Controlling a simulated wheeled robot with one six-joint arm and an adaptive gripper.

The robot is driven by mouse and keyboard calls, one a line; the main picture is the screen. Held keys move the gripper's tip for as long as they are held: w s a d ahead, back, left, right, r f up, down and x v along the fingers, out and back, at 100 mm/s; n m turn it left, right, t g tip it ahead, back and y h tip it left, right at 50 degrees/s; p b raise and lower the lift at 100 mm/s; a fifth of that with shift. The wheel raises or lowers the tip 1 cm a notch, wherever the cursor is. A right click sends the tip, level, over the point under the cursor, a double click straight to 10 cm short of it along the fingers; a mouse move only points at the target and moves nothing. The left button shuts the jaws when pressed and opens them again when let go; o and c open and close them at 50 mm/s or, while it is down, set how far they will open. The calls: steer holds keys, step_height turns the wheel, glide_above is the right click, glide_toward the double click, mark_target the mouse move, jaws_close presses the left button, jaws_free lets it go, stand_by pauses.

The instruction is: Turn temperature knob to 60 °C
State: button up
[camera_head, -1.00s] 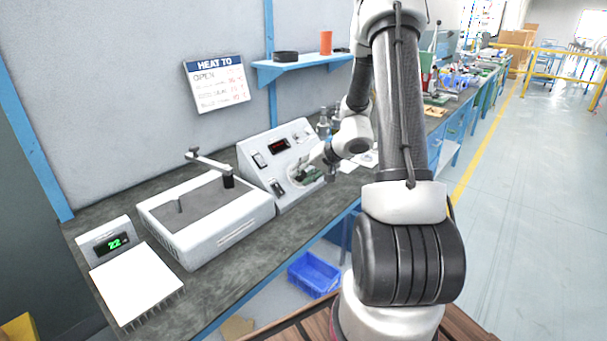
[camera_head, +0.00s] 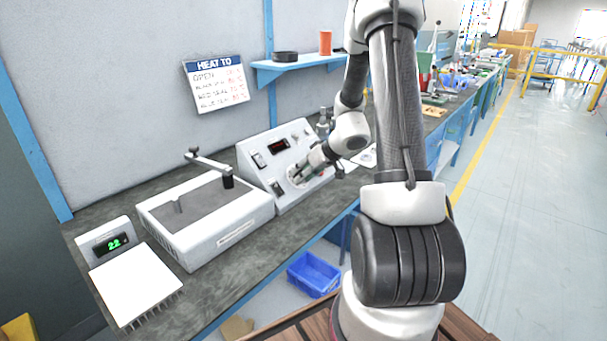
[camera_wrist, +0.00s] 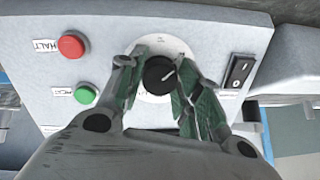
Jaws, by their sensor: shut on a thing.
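The temperature knob (camera_wrist: 158,75) is a round black dial with a white pointer line on a pale disc. In the wrist view its pointer slants to the upper right. My gripper (camera_wrist: 157,82) has its green-padded fingers on both sides of the knob and is shut on it. In the head view my gripper (camera_head: 302,174) is at the sloped front of the white control box (camera_head: 256,146), and it hides the knob there. The box's red display (camera_head: 280,145) is too small to read.
In the wrist view a red button (camera_wrist: 71,46) and a green button (camera_wrist: 85,94) are left of the knob, and a black rocker switch (camera_wrist: 239,72) is right. A white machine with a lever (camera_head: 208,208) stands beside the box. A wall sign (camera_head: 217,83) lists temperatures.

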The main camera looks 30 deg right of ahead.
stand_by(0.3)
steer(key=o, duration=1)
steer(key=shift+o, duration=0.2)
steer(key=v, duration=1.2)
